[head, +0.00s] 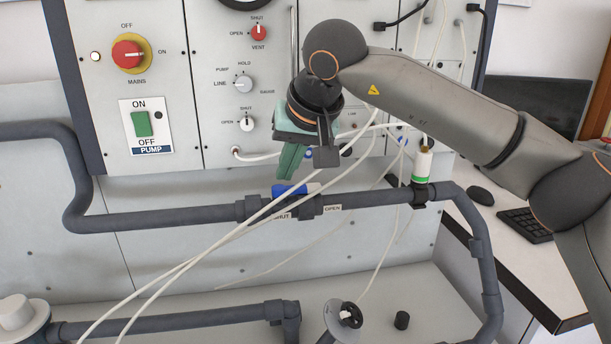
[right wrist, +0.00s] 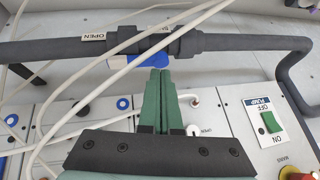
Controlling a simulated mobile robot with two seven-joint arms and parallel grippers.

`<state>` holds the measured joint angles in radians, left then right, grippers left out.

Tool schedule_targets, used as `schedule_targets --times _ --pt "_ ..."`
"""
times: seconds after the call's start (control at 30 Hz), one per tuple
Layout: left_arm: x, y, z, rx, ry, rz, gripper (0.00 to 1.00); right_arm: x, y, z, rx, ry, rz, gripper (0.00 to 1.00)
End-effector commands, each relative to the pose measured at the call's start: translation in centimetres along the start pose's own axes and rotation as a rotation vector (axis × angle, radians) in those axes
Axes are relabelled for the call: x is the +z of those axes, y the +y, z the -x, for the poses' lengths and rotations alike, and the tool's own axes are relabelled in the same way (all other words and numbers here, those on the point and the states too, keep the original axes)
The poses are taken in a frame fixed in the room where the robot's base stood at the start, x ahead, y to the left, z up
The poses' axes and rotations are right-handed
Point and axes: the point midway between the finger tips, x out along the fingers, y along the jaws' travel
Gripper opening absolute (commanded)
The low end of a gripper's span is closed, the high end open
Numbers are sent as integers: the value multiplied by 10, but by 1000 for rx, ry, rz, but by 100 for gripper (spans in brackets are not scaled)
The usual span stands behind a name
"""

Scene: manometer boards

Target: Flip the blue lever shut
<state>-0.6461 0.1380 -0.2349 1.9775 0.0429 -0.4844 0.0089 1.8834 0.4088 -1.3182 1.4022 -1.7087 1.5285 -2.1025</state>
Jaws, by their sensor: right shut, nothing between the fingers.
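The blue lever (head: 290,189) sits on a valve in the dark horizontal pipe, lying roughly along the pipe. White hoses cross in front and hide part of it. The SHUT label (head: 281,216) is below its left part and the OPEN label (head: 333,208) is farther right. In the right wrist view the blue lever (right wrist: 128,62) is partly behind the hoses and just beyond the fingertips. My right gripper (head: 288,172) is shut and empty, its green fingers pointing down just above the lever. They appear close; I cannot tell if they touch. My left gripper is not in view.
Loose white hoses (head: 215,246) run across the valve area close to the right gripper. The board with knobs and a green pump switch (head: 142,124) stands behind. A white and green cylinder (head: 422,165) stands on the pipe to the right. A desk with a keyboard (head: 527,224) is at far right.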

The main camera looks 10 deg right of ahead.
Motion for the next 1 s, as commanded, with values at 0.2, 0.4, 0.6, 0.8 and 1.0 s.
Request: schedule_targets --times 0.2,0.4,0.6,0.8,1.0 --pt "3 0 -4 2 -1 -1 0 -28 31 36 154 110 78 0" --pt "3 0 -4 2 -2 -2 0 -34 38 44 189 129 94 0" --pt "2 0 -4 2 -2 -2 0 -34 38 44 187 128 93 0" --pt "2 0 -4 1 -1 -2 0 -34 39 35 187 125 91 0" --pt "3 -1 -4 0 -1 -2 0 -38 45 1 187 122 90 0"
